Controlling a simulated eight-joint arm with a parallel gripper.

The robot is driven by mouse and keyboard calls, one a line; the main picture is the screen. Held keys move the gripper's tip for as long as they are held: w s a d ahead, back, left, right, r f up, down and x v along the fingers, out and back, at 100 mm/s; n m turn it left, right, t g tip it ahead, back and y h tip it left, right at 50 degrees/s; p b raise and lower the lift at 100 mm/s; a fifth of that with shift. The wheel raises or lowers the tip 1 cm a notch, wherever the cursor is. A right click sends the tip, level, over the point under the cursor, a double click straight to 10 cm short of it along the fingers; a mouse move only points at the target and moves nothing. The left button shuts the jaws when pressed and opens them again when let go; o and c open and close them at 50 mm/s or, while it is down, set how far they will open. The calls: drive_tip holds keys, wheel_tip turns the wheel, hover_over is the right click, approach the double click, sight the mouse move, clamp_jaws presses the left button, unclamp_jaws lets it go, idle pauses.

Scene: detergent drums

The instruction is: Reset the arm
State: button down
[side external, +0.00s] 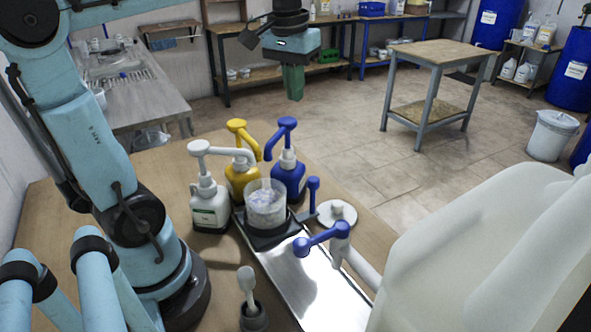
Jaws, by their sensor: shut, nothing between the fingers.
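My gripper (292,84) hangs pointing down at the top centre of the side external view. Its green fingers are shut and empty. It appears raised, well clear of the bottles on the wooden table (352,192). My light-blue arm stands at the left. A clear cup (265,207) with pale contents sits on a dark base on the metal tray (308,275).
Around the cup stand white (210,207), yellow (240,178) and blue (288,178) pump bottles. A blue-handled tap (322,239) extends from the large white drum (490,250) at right. A white scoop (247,286) stands in a dark holder in front.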

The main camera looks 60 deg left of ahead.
drive_tip(key=s+d+f+m+t, duration=0.4)
drive_tip(key=d+f+t, duration=0.1)
drive_tip(key=d+f, duration=0.6)
drive_tip(key=shift+f+m+t, duration=0.25)
drive_tip(key=shift+m+t, duration=0.15)
